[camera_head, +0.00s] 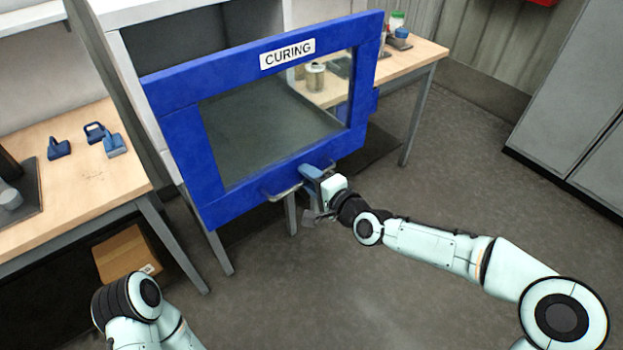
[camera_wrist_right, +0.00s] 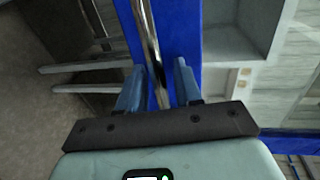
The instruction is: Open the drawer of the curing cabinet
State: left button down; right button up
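The curing cabinet has a blue front (camera_head: 180,95) with a window and a white CURING label (camera_head: 287,53) in the head view. A metal bar handle (camera_head: 283,194) runs along its lower edge. My right gripper (camera_head: 312,178) is at this handle. In the right wrist view, the bar (camera_wrist_right: 148,35) passes between the two blue fingers of my right gripper (camera_wrist_right: 159,68). The fingers stand apart, with a visible gap beside the bar, closer to the left finger. My left arm shows at the lower left of the head view, but its gripper does not.
A wooden table (camera_head: 85,185) with several blue items stands at the left, with a cardboard box (camera_head: 128,254) below it. Another wooden table (camera_head: 415,57) is behind the cabinet at the right. Grey cabinets (camera_head: 575,90) stand at the far right. The floor in front is clear.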

jog(key=shift+s+d, duration=0.1)
jog(key=p+v, duration=0.5)
jog(key=v, duration=0.8)
jog(key=shift+f, duration=0.1)
dwell(0.4)
